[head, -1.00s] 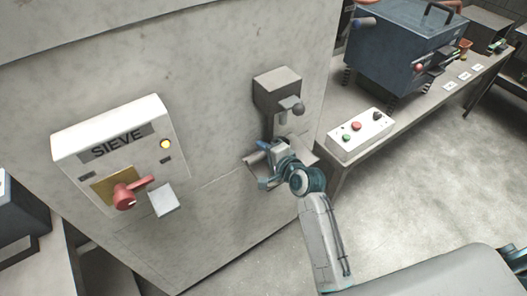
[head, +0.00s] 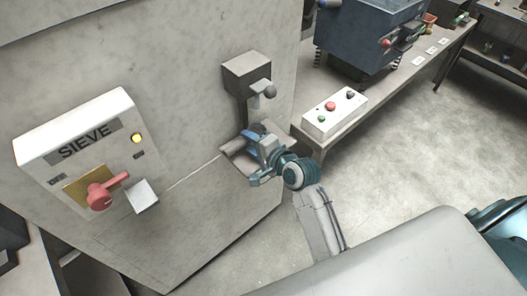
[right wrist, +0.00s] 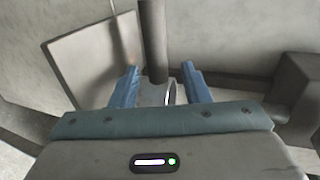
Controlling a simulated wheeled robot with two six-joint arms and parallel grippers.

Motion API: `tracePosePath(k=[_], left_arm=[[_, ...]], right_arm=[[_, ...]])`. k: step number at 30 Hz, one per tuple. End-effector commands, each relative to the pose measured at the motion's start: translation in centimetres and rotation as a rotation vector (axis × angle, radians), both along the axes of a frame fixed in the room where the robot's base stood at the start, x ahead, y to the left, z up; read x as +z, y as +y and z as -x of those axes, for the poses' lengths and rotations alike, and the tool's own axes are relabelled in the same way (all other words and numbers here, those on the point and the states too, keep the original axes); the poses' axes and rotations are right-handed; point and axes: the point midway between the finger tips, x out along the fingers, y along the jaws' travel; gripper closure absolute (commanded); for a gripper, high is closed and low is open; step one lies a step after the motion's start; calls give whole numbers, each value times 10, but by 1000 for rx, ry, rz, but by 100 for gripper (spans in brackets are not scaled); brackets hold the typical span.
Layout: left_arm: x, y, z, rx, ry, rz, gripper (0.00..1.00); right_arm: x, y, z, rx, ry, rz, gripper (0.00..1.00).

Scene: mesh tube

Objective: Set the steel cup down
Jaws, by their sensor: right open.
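My right gripper (head: 254,141) is at the small shelf (head: 233,151) on the front of the large grey cabinet, below a spout. In the right wrist view its two blue fingers (right wrist: 161,82) stand apart. A small grey metallic piece with a bright curved edge (right wrist: 157,95) shows between them, probably part of the steel cup, mostly hidden by the gripper body. I cannot tell whether it rests on the shelf. I cannot make out the cup in the head view. My left gripper is not in view.
A grey box with a spout and knob (head: 247,75) hangs above the gripper. A dark post (right wrist: 153,40) rises just beyond the fingers. A SIEVE panel (head: 85,150) with a red handle is at left. A button box (head: 334,112) and a blue machine (head: 365,35) are at right.

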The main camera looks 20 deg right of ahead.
Motion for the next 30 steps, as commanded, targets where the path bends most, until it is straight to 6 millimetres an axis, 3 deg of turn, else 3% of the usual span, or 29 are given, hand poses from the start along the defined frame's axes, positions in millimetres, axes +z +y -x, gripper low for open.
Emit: tracePosePath(k=[6,12,30], left_arm=[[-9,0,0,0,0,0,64],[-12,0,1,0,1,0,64],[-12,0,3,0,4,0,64]], right_arm=[[12,-14,40,1,-1,3,58],[20,-21,59,1,0,1,58],[21,-22,61,1,0,-1,58]])
